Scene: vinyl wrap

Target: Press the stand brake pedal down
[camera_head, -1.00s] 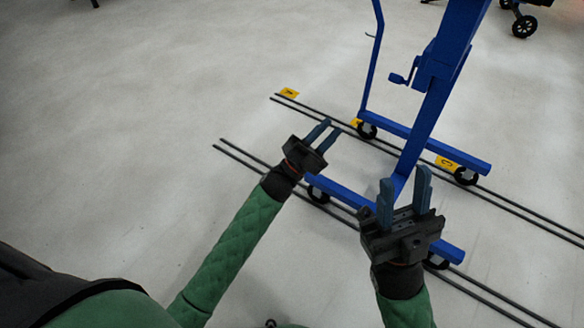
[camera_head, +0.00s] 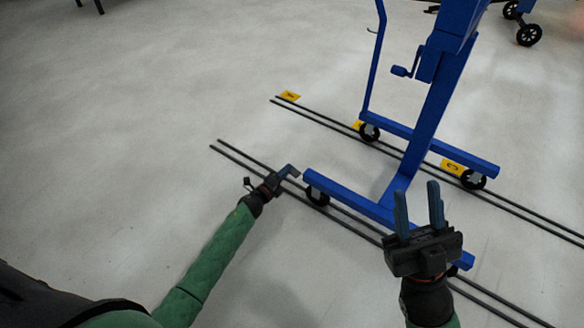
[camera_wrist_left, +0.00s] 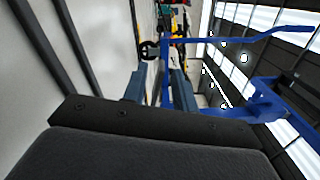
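The blue stand (camera_head: 425,130) is upright on caster wheels, with a crank on its post. Its near-left caster (camera_head: 317,196) sits at the end of the near foot bar. I cannot make out a brake pedal for certain; yellow pieces show by the far-left caster (camera_head: 357,125) and far-right caster (camera_head: 453,167). My left gripper (camera_head: 293,171) is just left of the near foot bar's end, apart from it. Its fingers are spread and empty in the left wrist view (camera_wrist_left: 158,88). My right gripper (camera_head: 418,205) is open and empty, in front of the near bar and hiding part of it.
Two pairs of dark rails (camera_head: 245,150) run along the floor beneath the stand. A yellow marker (camera_head: 289,96) lies at the far rails' end. Other wheeled equipment (camera_head: 528,30) stands at the upper right. The floor to the left is clear.

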